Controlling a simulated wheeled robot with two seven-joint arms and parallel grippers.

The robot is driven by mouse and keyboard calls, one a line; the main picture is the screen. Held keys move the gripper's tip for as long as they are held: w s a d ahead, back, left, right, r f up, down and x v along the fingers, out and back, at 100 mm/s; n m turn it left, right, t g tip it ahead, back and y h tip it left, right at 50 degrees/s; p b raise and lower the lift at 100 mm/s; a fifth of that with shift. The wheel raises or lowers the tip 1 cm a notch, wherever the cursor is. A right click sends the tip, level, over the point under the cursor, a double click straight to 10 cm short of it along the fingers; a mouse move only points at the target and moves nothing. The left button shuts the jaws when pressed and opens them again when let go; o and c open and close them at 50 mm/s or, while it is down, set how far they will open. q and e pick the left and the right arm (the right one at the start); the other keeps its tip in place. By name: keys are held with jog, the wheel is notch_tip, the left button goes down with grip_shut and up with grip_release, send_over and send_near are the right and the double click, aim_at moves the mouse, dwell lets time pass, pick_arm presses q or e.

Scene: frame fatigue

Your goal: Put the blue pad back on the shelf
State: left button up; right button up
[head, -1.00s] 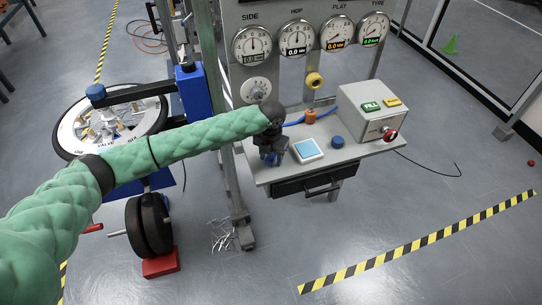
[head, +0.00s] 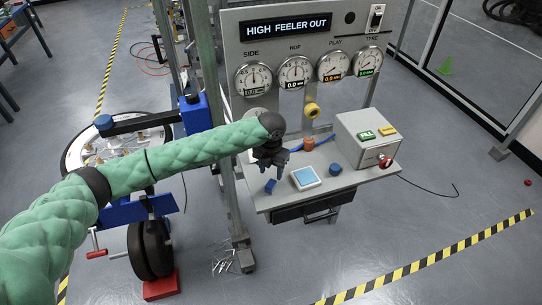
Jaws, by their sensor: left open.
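The blue pad (head: 271,186), a small dark-blue block, lies on the left part of the grey shelf (head: 283,199) in the head view. My left gripper (head: 272,166) is open and empty just above the pad, pointing down, with a small gap between its fingertips and the pad. My right gripper is out of view.
A white-framed light-blue square (head: 306,177) and a blue round knob (head: 335,170) sit right of the pad. A control box (head: 366,143) stands at the shelf's right end. The gauge panel (head: 310,50) rises behind. A post (head: 228,195) stands left.

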aim_at(271, 183)
pick_arm(q)
jog(key=shift+r+p, duration=1.15)
jog(key=shift+r, duration=1.15)
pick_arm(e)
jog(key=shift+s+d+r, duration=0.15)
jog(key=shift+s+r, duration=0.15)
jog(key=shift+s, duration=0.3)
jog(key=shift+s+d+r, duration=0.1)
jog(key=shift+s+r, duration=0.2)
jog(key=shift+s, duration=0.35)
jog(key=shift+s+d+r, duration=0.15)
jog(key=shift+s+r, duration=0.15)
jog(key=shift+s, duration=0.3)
